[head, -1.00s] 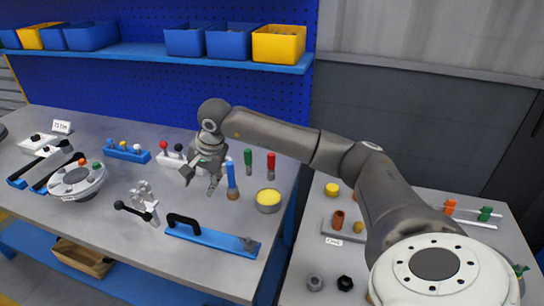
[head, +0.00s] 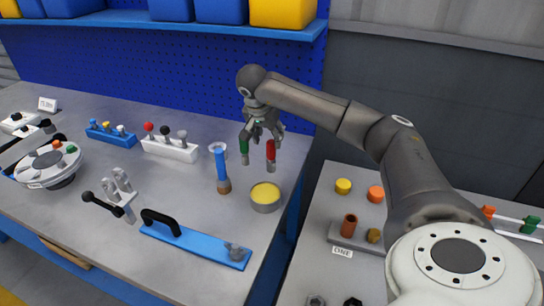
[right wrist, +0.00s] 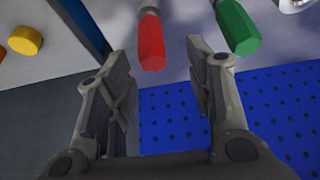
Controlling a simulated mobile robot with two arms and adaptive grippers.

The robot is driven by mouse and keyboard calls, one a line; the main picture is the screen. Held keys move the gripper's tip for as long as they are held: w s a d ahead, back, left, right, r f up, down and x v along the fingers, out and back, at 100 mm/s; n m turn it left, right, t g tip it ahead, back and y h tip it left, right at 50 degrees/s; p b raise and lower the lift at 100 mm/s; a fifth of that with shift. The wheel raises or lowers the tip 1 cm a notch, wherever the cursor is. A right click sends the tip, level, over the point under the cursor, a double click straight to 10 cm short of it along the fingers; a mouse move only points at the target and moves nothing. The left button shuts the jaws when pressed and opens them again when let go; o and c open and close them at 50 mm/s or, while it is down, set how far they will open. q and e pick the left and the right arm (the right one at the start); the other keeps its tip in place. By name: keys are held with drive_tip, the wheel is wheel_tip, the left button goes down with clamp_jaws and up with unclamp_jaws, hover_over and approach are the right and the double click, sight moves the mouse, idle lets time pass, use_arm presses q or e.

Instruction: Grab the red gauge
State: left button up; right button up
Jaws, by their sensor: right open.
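The red gauge (head: 270,150) has a red faceted handle and stands upright at the back right of the left table. My right gripper (head: 262,132) is open and empty, just above and behind it. In the right wrist view the red gauge (right wrist: 151,38) lies ahead between the two spread fingers of my right gripper (right wrist: 157,52), with gaps on both sides. The green gauge (head: 244,147) stands close to its left in the head view; in the wrist view the green gauge (right wrist: 237,27) is outside the right finger. My left gripper is not in view.
A blue-handled gauge (head: 222,168) and a round tin with yellow content (head: 265,195) stand nearby in front. A white block with lever knobs (head: 170,148) is to the left. The blue pegboard (head: 180,80) rises behind. A second table (head: 320,235) is at right.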

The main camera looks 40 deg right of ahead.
sight(273, 148)
drive_tip(key=shift+d+f, duration=0.1)
drive_tip(key=shift+f, duration=0.4)
drive_tip(key=shift+w+d+f, duration=0.15)
drive_tip(key=shift+d+f, duration=0.05)
drive_tip(key=shift+f, duration=0.1)
drive_tip(key=x, duration=0.3)
drive_tip(key=p+x, duration=0.1)
drive_tip(key=shift+s+f, duration=0.25)
drive_tip(key=shift+s, duration=0.1)
drive_tip(key=shift+w+d+f, duration=0.15)
drive_tip(key=shift+d+f, duration=0.1)
drive_tip(key=shift+f, duration=0.2)
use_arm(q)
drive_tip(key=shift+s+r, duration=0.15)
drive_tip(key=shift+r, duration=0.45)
use_arm(e)
drive_tip(key=shift+r, duration=0.1)
clamp_jaws()
